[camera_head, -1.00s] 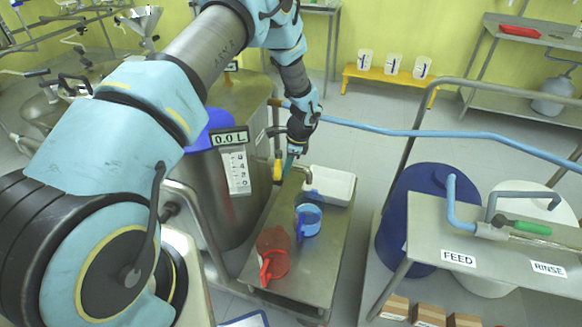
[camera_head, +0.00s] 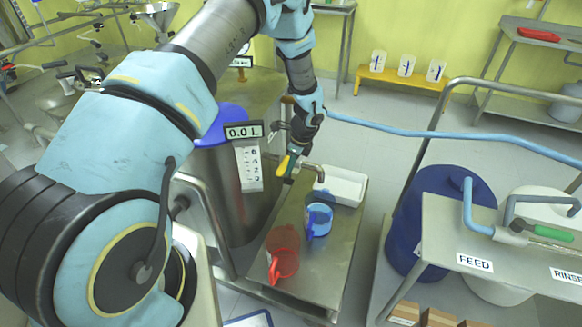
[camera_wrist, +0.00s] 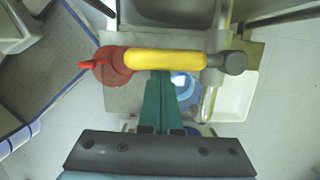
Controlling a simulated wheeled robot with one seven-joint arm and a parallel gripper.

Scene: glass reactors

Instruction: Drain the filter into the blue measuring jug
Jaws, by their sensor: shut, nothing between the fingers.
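The steel filter vessel (camera_head: 225,185) stands at the centre of the head view with a 0.0 L display (camera_head: 244,131). Its outlet has a yellow valve handle (camera_head: 286,165) and a steel spout (camera_head: 311,169). The blue measuring jug (camera_head: 319,219) stands on the steel stand below the spout. My gripper (camera_head: 297,150) is at the valve. In the wrist view, my gripper's green fingers (camera_wrist: 160,98) are together and empty, their tips at the near side of the yellow handle (camera_wrist: 165,61). The handle lies crosswise there. The blue jug (camera_wrist: 183,84) is partly hidden.
A red jug (camera_head: 284,252) stands on the steel stand (camera_head: 327,270), in front of the blue jug. A white tray (camera_head: 343,187) lies behind them. A blue hose (camera_head: 400,134) runs off to the right. The FEED and RINSE bench (camera_head: 445,225) stands at the right.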

